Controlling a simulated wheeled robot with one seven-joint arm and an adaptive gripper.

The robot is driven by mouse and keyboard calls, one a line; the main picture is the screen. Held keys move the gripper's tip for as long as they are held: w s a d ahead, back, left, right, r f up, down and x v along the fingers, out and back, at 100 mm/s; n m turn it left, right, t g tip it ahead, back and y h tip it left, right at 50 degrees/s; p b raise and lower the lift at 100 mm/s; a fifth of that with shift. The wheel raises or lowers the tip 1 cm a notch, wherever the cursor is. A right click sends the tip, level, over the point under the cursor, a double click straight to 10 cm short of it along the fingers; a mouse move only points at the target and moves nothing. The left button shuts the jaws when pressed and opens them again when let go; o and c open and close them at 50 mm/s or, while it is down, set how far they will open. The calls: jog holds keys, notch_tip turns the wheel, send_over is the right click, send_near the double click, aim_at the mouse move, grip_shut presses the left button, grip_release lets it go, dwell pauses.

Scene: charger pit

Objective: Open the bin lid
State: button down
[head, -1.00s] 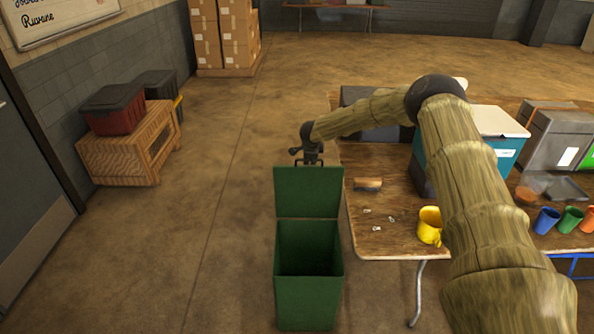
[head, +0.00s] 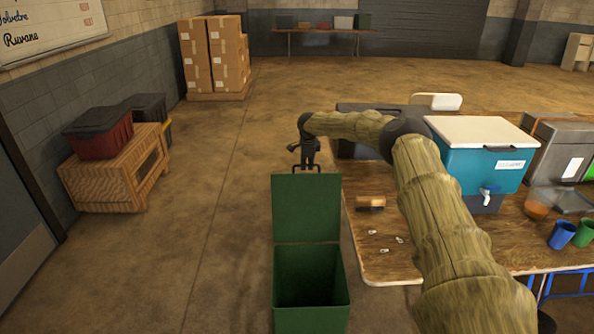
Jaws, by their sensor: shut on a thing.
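The green bin (head: 312,307) stands on the floor left of the table, and its dark inside shows from above. Its green lid (head: 306,208) is swung up and stands upright at the bin's back edge. A dark handle (head: 297,168) sticks up at the lid's top edge. My gripper (head: 307,165) is at the far end of my arm, pointing down and shut on this handle. The fingertips are small and partly merge with the dark handle.
A wooden crate (head: 110,185) stands by the left wall. Floor left of the bin is clear.

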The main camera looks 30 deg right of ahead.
jog(key=shift+w+d+f+b, duration=0.25)
jog(key=shift+w+d+b, duration=0.15)
jog(key=shift+w, duration=0.2)
jog(key=c, duration=1.5)
grip_release()
jog(key=shift+a+r, duration=0.1)
jog(key=shift+r, duration=0.1)
jog(key=v, duration=1.1)
jog(key=shift+r, duration=0.4)
